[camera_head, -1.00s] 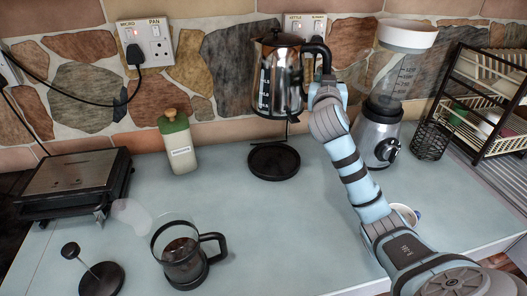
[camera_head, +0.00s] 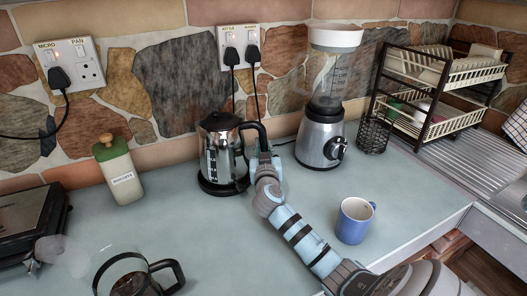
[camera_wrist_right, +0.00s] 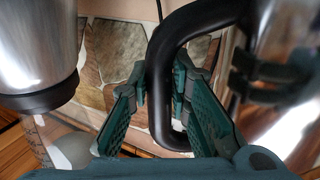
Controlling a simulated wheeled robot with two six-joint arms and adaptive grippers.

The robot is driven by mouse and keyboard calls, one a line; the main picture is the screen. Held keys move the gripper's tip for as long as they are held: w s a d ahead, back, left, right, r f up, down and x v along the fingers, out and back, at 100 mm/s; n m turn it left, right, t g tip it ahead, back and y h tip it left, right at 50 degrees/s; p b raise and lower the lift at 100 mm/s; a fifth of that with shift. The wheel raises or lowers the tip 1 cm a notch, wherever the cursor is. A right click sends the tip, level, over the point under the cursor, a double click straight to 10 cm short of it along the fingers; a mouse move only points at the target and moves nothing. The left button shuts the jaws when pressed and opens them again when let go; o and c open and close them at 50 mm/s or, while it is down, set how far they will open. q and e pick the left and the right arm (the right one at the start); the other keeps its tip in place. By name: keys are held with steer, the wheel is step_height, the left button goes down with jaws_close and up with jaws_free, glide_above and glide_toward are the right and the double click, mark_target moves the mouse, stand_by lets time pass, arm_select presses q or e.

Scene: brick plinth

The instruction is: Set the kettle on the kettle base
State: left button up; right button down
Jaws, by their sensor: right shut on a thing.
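The steel kettle (camera_head: 218,155) with a black lid stands upright at the kettle base (camera_head: 207,187), a round black disc on the counter. Its bottom appears to meet the base, though the exact seating is hard to tell. My right gripper (camera_head: 259,152) is shut on the kettle's black handle, on the kettle's right side. In the right wrist view, the two green fingers (camera_wrist_right: 163,88) lie on either side of the handle (camera_wrist_right: 163,75), and the kettle's steel body (camera_wrist_right: 285,75) fills the right edge. My left gripper is not in view.
A blender (camera_head: 321,135) stands right of the kettle, with a blue mug (camera_head: 354,220) in front of it. A dish rack (camera_head: 440,85) is at the back right. A lidded bottle (camera_head: 119,172) stands left; a glass press jug (camera_head: 128,275) is at the front left.

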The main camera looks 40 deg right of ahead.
steer(key=shift+w, duration=0.1)
steer(key=c, duration=1.9)
jaws_free()
steer(key=shift+f, duration=0.1)
steer(key=o, duration=0.4)
steer(key=v, duration=1.2)
steer(key=shift+r, duration=0.2)
